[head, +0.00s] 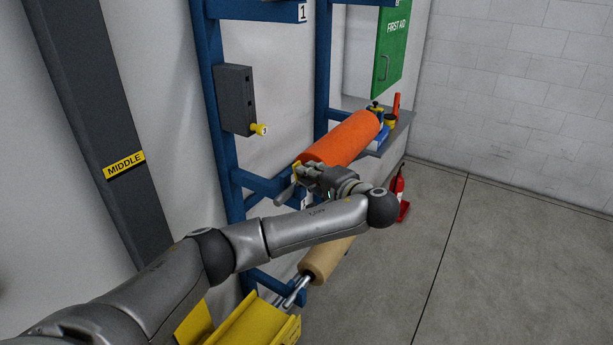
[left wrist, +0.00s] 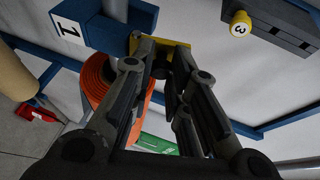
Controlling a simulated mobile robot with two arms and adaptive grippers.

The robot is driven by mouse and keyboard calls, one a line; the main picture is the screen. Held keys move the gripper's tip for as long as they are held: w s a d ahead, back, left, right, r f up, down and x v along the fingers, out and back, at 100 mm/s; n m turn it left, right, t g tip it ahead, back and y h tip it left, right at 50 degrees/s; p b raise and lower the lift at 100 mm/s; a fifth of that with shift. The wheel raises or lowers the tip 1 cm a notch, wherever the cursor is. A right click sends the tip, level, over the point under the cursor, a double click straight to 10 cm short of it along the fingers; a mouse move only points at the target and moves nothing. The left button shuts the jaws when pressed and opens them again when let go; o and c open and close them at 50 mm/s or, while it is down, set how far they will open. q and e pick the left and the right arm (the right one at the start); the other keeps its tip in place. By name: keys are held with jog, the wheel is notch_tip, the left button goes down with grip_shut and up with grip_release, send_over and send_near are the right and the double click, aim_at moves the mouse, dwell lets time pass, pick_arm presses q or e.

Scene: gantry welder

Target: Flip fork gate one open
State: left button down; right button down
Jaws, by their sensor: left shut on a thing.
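Fork gate one is a small yellow piece (left wrist: 183,58) at the end of the blue fork arm (left wrist: 105,32) marked 1 in the left wrist view. It shows as a bit of yellow (head: 297,166) in the head view. My left gripper (head: 298,180) is at the fork end, and its fingers (left wrist: 168,72) are closed on the yellow gate. The fingers hide part of the gate, so I cannot tell how far it is turned. An orange roll (head: 343,140) lies on the rack behind the gripper and also shows in the left wrist view (left wrist: 100,80). My right gripper is out of view.
A grey box (head: 235,98) with a yellow knob is on a blue upright. A tan roll (head: 327,258) and a yellow tray (head: 262,322) are below my arm. A red extinguisher (head: 398,186) stands behind. The floor at right is clear.

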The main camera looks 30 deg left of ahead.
pick_arm(q)
jog(key=shift+d+f+m+t+y+b, duration=0.25)
jog(key=shift+f+m+t+y+b, duration=0.3)
jog(key=shift+y+b, duration=0.65)
jog(key=shift+d+f+m+t+y+b, duration=0.25)
jog(key=shift+f+m+t+y+b, duration=0.35)
jog(key=shift+b, duration=0.85)
jog(key=shift+d+f+m+t+y+b, duration=0.3)
jog(key=shift+m+t+y+b, duration=0.35)
jog(key=shift+y+b, duration=0.65)
jog(key=shift+s, duration=0.1)
jog(key=c, duration=1.3)
grip_release()
jog(key=shift+c, duration=0.2)
jog(key=v, duration=0.8)
